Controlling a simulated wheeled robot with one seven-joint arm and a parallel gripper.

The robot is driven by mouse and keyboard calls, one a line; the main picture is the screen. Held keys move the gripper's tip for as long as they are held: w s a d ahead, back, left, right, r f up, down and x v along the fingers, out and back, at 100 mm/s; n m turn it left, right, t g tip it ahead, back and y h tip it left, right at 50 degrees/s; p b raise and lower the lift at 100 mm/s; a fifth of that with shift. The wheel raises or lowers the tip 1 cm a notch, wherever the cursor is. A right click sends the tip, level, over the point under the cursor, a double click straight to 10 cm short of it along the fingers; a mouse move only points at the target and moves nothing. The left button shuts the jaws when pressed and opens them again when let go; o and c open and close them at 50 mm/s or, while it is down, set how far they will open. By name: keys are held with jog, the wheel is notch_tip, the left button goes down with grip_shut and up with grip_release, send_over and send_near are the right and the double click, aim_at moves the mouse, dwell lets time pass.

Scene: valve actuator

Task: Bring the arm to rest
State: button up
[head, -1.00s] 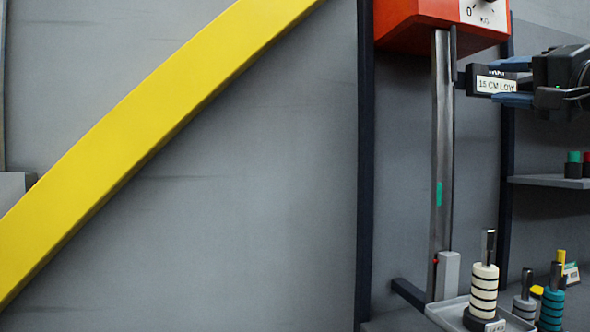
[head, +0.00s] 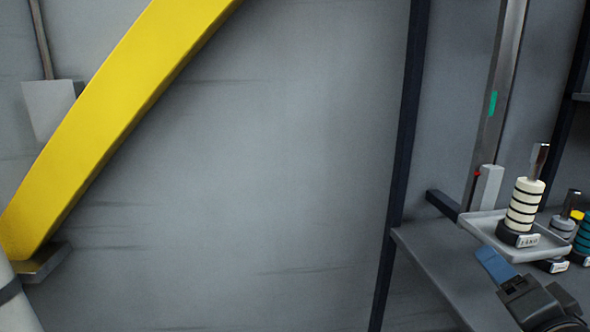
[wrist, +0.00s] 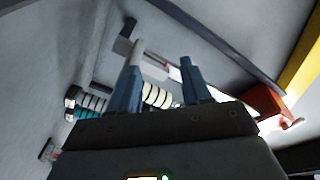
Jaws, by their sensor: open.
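My gripper (head: 492,264) is at the lower right of the head view, just in front of the grey tray and the shelf edge. One blue finger shows there; the rest is partly cut off by the frame. In the wrist view my gripper (wrist: 161,68) has its two blue fingers apart. I see nothing held between them; the ringed stacks behind show through the gap. Whether the fingers touch anything is not clear.
A grey shelf (head: 432,265) bears a tray (head: 480,222) with a white ringed stack (head: 525,205). A teal stack (head: 584,238) stands at the right edge. A metal rail (head: 497,95) rises behind. A yellow beam (head: 125,100) slants across the left. The middle wall is bare.

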jog(key=s+a+f+n+g, duration=0.1)
jog(key=s+a+f+n, duration=0.2)
jog(key=s, duration=0.5)
jog(key=s+a+f+n, duration=0.2)
jog(key=s+a+f, duration=0.25)
jog(key=s, duration=0.45)
jog(key=s+a+f+n+g, duration=0.1)
jog(key=s+a+f+n, duration=0.15)
jog(key=s+f, duration=0.4)
jog(key=s+a+r+n+y, duration=0.1)
jog(key=s+n, duration=0.1)
jog(key=s, duration=0.4)
jog(key=s+a+r+n+g+y, duration=0.1)
jog(key=s+r, duration=0.1)
jog(key=s, duration=0.5)
jog(key=shift+a+r+n, duration=0.2)
jog(key=shift+n, duration=0.15)
